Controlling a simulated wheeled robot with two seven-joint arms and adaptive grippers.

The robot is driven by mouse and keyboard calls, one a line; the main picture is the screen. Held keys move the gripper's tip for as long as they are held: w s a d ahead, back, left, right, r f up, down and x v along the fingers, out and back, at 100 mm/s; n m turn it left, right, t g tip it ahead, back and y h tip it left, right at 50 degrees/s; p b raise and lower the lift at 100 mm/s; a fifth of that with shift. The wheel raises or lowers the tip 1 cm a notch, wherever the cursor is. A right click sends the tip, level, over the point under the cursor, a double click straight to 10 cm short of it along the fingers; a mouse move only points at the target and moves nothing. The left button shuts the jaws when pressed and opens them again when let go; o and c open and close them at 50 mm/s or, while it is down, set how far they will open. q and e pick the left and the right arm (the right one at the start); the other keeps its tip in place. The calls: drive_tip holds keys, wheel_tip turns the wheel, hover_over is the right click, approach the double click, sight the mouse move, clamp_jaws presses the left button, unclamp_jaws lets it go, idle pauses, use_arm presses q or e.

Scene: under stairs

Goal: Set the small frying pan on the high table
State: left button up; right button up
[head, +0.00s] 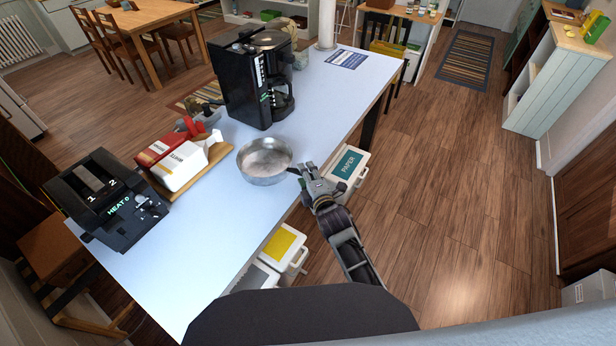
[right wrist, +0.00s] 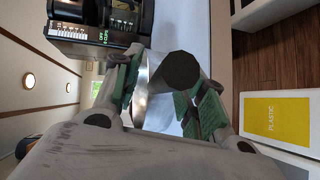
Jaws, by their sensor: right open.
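The small frying pan (head: 265,160) is round and silver-grey with a short dark handle. It appears to rest upright on the pale high table (head: 225,215), near its right edge. My right gripper (head: 306,174) is at the handle, just right of the pan. In the right wrist view, the dark round handle end (right wrist: 180,72) lies between the open green-padded fingers, with shiny pan metal behind it. I cannot tell whether a pad touches the handle. My left gripper is not in view.
A black coffee machine (head: 255,80) stands behind the pan. A toaster (head: 110,200) and a wooden board with red and white packages (head: 180,160) stand to the left. Labelled bins (head: 348,168) stand on the floor beside the table. The table in front of the pan is clear.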

drive_tip(key=b+v, duration=0.1)
drive_tip(key=v, duration=1.1)
idle(0.5)
drive_tip(key=shift+f, duration=0.1)
idle(0.4)
